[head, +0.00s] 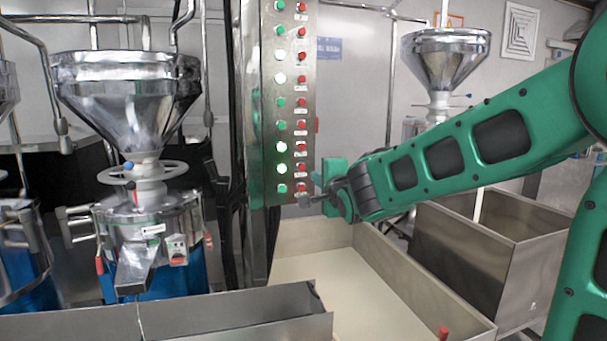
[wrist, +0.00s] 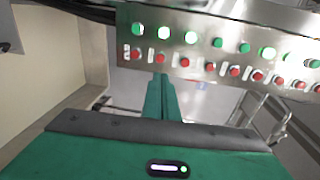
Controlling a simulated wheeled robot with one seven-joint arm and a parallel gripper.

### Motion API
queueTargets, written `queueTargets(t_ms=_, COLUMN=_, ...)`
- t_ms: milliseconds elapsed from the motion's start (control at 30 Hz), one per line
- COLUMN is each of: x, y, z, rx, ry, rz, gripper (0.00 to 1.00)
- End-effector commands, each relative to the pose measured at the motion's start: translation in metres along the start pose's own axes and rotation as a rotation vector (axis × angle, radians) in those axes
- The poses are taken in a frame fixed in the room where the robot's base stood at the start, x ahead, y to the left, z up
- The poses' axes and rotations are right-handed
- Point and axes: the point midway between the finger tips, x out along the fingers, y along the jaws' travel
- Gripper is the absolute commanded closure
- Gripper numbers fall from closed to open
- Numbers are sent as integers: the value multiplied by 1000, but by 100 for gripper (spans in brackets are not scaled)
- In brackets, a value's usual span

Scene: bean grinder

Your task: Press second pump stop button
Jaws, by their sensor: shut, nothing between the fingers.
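A tall metal control panel (head: 291,215) stands left of my arm, with a column of green and lit pale buttons and a column of red buttons. In the wrist view the panel (wrist: 120,10) runs sideways across the top. My gripper (head: 325,182) is shut and empty, near the panel's lower right edge. In the wrist view the closed green fingertips (wrist: 162,77) point at the panel, just below the second red button from the left (wrist: 162,58). The lowest red button (wrist: 135,54) is left of them. I cannot tell whether they touch. Button labels are too small to read.
A grinder with a steel hopper (head: 125,80) stands left of the panel. Another hopper (head: 445,55) is behind my arm. An open cream-floored bin (head: 375,290) lies below the gripper, with a metal bin (head: 470,245) to its right. A metal trough (head: 240,318) crosses the front.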

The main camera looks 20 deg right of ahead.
Motion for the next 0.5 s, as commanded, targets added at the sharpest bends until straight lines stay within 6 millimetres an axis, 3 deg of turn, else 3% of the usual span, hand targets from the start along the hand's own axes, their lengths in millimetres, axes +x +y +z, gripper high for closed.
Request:
queueTargets(t_ms=233, x=14, y=0, z=0, rx=0, ry=1, rz=1, gripper=100)
queueTargets(t_ms=500, x=58, y=1, z=-1, rx=0, ry=1, rz=2, gripper=100)
